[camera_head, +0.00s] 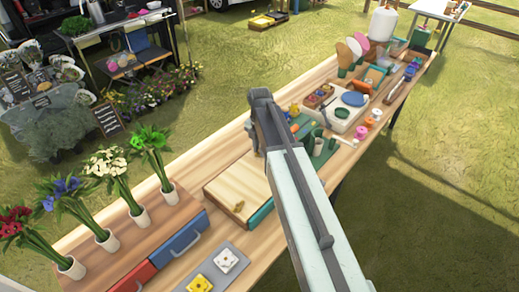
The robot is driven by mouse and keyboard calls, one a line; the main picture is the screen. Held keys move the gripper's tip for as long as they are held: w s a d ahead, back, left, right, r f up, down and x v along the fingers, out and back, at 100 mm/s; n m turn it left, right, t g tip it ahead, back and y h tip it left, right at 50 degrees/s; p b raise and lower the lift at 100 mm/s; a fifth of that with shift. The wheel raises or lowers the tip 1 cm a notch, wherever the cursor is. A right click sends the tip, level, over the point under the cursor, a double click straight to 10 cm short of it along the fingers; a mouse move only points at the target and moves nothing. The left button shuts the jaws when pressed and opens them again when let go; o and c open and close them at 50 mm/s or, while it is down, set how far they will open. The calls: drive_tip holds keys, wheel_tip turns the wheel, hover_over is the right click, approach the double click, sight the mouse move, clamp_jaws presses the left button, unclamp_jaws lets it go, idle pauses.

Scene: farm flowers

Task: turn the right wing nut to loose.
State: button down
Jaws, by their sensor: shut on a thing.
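A wooden flower press (230,185) with a teal edge lies on the long wooden table. One brass wing nut (238,208) shows on its near edge, clear of my gripper. My gripper (254,147) points down at the far edge of the press, with its fingers low and close together. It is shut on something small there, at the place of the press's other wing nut. That wing nut is hidden by the fingers, so its turn angle cannot be told.
Several potted flower bunches (150,150) stand at the left. A green mat (322,150) and a white tray (345,112) with craft items lie beyond my arm.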

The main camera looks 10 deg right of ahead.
drive_tip(key=c, duration=1.3)
unclamp_jaws()
drive_tip(key=shift+o, duration=0.2)
